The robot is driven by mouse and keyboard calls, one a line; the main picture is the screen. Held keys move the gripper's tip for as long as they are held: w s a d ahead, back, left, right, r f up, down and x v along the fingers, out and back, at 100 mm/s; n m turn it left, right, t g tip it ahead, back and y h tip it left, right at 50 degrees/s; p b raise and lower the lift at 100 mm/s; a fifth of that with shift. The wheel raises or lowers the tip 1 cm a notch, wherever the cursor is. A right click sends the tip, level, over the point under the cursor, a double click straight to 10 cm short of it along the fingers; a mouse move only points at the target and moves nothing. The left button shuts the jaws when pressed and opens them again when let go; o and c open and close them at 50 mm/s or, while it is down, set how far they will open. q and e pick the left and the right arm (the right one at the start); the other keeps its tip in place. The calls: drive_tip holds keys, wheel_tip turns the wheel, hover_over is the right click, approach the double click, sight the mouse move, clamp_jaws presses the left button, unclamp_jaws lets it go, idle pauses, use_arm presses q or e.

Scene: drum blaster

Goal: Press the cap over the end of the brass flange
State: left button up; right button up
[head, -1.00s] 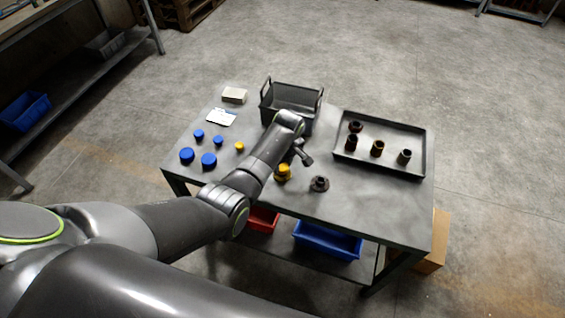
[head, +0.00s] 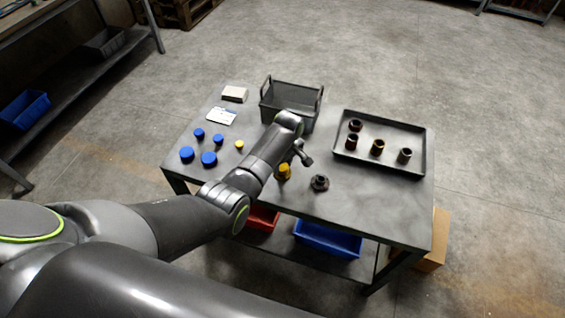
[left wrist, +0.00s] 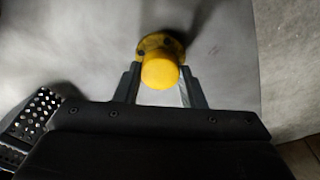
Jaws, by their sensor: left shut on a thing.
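In the left wrist view a smooth yellow cap (left wrist: 160,74) sits between the fingers of my left gripper (left wrist: 161,70), which is shut on it. Right behind the cap is the brass flange (left wrist: 150,41), a yellowish round plate with dark bolt holes. The cap lines up with the flange and hides its end, so I cannot tell whether it is fully seated. In the head view the yellow cap and flange show as one small upright yellow shape (head: 284,172) near the table's front edge, beside my left wrist. My right gripper is not in view.
A dark flange (head: 320,183) stands to the right. A grey tray (head: 424,155) holds several fittings. Several blue caps (head: 208,160) and a small yellow cap (head: 239,145) lie at the left. A dark bin (head: 291,97) stands at the back, near a white box (head: 234,94).

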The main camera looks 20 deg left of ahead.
use_arm(q)
drive_tip(key=shift+f, duration=0.3)
idle(0.7)
drive_tip(key=o, duration=1.5)
drive_tip(key=shift+r, duration=0.1)
wheel_tip(320, 180, up, 5)
drive_tip(key=p, duration=0.5)
